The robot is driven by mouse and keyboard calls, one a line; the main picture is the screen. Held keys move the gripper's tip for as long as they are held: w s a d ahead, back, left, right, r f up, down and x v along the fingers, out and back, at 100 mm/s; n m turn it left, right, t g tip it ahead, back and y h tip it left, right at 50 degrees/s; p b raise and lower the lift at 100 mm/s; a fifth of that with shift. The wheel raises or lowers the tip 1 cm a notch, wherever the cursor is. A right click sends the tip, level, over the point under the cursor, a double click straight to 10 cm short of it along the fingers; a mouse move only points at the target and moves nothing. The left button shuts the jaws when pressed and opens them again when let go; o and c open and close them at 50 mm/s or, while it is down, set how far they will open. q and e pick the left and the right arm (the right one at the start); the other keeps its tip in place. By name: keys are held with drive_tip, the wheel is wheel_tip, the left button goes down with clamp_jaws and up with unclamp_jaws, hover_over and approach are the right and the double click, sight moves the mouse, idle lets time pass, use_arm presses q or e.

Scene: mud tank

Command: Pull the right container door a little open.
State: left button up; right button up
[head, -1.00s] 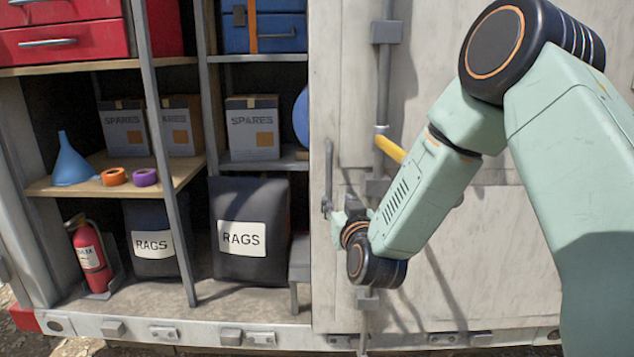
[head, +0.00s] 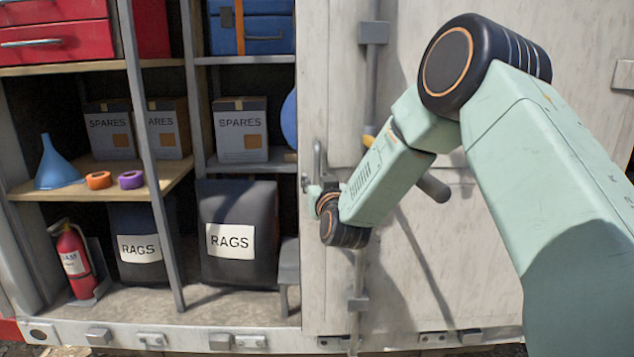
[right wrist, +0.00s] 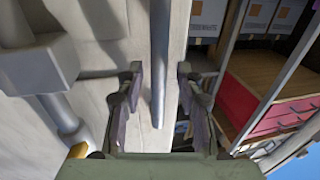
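The right container door (head: 410,275) is a pale, worn panel at the right in the head view. It looks shut or nearly so, with no clear gap. A grey upright handle bar (head: 318,158) stands near its left edge. My right gripper (head: 311,191) is at this bar, mostly hidden behind its own wrist. In the right wrist view, the gripper (right wrist: 158,95) is open, with the grey bar (right wrist: 158,60) between its fingers. No finger clearly touches the bar. My left gripper is in neither view.
A locking rod (head: 374,75) runs down the door; its yellow-and-grey lever (head: 433,188) is partly behind my arm. Left of the door, open shelves hold spares boxes (head: 240,128), rags bags (head: 238,205), a blue funnel (head: 55,165) and a fire extinguisher (head: 72,260).

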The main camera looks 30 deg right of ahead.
drive_tip(key=shift+w+d+f, duration=0.25)
drive_tip(key=shift+s+a+r, duration=0.15)
drive_tip(key=shift+a+r, duration=0.05)
drive_tip(key=c, duration=0.4)
drive_tip(key=shift+d, duration=0.1)
clamp_jaws()
drive_tip(key=shift+f, duration=0.15)
